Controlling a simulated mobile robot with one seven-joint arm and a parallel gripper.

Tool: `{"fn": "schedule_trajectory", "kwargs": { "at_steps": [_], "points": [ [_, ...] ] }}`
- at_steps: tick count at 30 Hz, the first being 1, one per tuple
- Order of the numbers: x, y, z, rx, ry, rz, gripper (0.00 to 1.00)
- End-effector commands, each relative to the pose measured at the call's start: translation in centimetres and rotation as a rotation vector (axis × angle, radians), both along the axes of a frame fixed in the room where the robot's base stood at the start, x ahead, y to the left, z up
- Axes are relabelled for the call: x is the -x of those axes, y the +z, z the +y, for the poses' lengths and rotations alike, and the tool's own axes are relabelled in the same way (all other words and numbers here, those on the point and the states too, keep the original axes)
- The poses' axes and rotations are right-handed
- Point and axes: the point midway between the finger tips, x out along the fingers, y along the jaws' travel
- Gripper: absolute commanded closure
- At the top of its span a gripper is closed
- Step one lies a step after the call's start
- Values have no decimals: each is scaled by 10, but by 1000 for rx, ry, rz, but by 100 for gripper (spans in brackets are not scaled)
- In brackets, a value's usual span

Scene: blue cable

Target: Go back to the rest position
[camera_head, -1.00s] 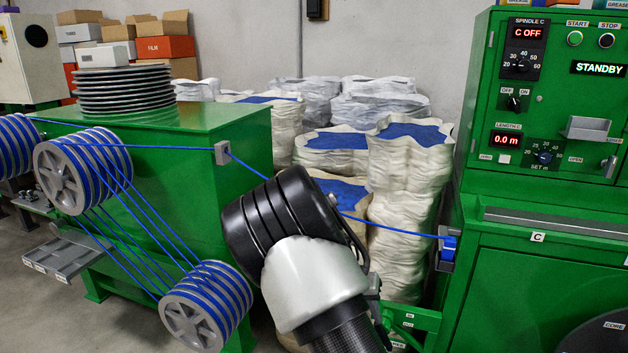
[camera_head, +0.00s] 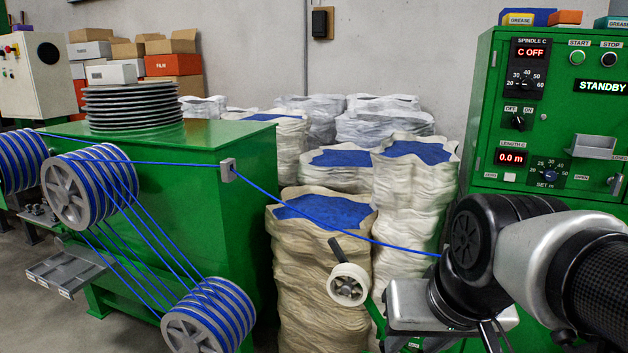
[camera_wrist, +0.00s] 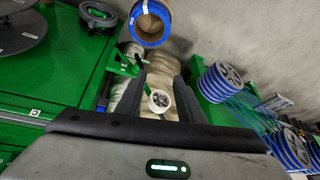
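My arm crosses the right foreground in the head view, in front of the green machine's lower front. My gripper (camera_wrist: 160,100) shows in the wrist view with its two dark fingers apart and nothing held between them. A white roller (camera_wrist: 160,100) shows beyond the gap; it is also in the head view (camera_head: 348,285), left of my wrist.
The green machine (camera_head: 560,110) at right reads C OFF, 0.0 m and STANDBY. Sacks with blue contents (camera_head: 320,208) stand in the middle. A green cabinet (camera_head: 200,220) carries stacked dark discs (camera_head: 130,105). A spool with blue cable (camera_wrist: 150,22) shows at the top of the wrist view.

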Motion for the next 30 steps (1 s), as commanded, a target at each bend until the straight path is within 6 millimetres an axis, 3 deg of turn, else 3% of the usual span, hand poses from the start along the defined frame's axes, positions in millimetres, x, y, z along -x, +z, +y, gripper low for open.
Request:
{"fn": "schedule_trajectory", "kwargs": {
  "at_steps": [5,7,17,24,30],
  "points": [
    [30,4,-5,64,22,-56,66],
    [31,28,-5,68,25,-54,66],
    [30,107,-5,65,26,-52,66],
    [30,194,-5,64,25,-52,66],
    [30,230,-5,64,25,-52,66]
  ]
}}
